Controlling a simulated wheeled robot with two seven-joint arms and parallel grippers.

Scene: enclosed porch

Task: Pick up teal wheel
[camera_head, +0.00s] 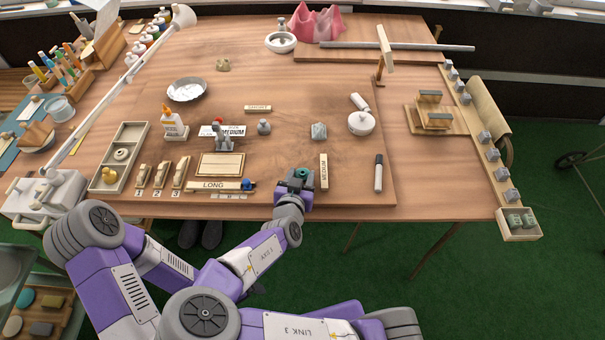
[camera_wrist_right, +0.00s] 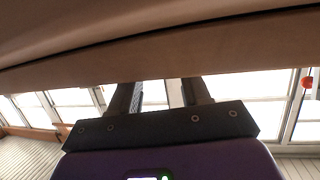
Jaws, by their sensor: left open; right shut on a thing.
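The teal wheel (camera_head: 302,172) shows as a small teal round thing at the tips of my right gripper (camera_head: 296,180), by the near edge of the work board. My right gripper is shut on it, and the dark fingers cover part of it. In the right wrist view the fingers (camera_wrist_right: 160,96) point at the wooden table edge, which hides their tips and the wheel. I cannot tell whether the wheel touches the board. My left arm comes in from the left, below the table; its gripper is hidden behind my right arm.
The wooden table (camera_head: 450,195) has a LONG-labelled strip (camera_head: 210,185) with a blue piece left of the gripper. A divided tray (camera_head: 132,130) stands left. The board's middle has bare room.

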